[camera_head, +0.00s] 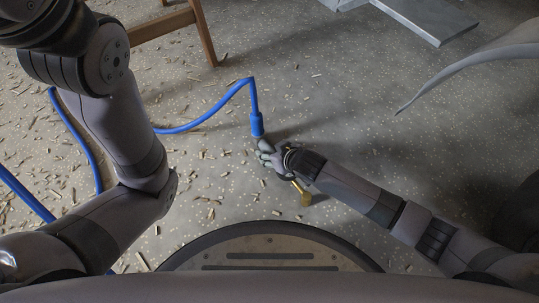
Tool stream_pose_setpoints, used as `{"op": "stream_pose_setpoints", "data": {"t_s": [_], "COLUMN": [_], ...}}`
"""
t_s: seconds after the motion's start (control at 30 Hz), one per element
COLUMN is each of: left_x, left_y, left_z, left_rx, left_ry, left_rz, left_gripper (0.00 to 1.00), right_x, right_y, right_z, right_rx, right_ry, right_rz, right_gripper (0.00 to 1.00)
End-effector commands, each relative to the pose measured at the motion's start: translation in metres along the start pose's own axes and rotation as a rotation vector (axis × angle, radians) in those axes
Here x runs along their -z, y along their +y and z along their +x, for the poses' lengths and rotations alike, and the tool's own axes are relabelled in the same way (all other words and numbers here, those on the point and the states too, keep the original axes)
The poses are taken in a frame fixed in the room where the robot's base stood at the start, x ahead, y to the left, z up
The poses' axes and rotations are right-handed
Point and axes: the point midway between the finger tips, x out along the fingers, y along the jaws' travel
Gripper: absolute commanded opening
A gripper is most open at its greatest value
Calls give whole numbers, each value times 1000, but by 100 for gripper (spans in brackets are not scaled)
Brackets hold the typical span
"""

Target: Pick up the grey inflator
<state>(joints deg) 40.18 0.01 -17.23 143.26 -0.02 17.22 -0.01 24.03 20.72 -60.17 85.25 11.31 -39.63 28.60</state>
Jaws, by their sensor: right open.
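A blue hose (205,118) runs over the floor to a thicker blue end fitting (257,125). A small grey-green piece (265,147) sits just below that fitting; it looks like part of the grey inflator, though I cannot clearly part it from my fingers. My right gripper (276,157) is at this spot, open, with its arm coming in from the right. A brass-coloured piece (305,197) shows below the gripper; I cannot tell whether it belongs to the inflator. The gripper covers much of this area. My left arm reaches up the left side, and its gripper is out of the picture.
Wood chips (195,185) litter the speckled floor (340,110), mostly at left. A wooden leg (204,35) stands at the top, and a grey metal plate (428,15) lies at top right. A curved grey piece (460,65) juts in from the right.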

Motion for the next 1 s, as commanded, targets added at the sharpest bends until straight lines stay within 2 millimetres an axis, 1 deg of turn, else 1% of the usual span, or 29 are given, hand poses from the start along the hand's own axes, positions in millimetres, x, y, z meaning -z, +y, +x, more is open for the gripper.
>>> {"op": "stream_pose_setpoints", "data": {"t_s": [0.03,0.3,0.33,1.0], "left_x": [1,1,1,1], "left_y": [1,1,1,0], "left_z": [-4,-3,-3,-3], "left_rx": [0,0,0,0], "left_ry": [0,0,0,-2], "left_rz": [0,0,0,0], "left_gripper": [40,40,40,40], "right_x": [-1,0,0,0], "right_y": [0,0,0,0], "right_z": [4,4,4,4], "right_rx": [0,0,0,0], "right_ry": [0,-1,-1,-1], "right_rz": [0,0,0,0], "right_gripper": [48,48,47,2]}}
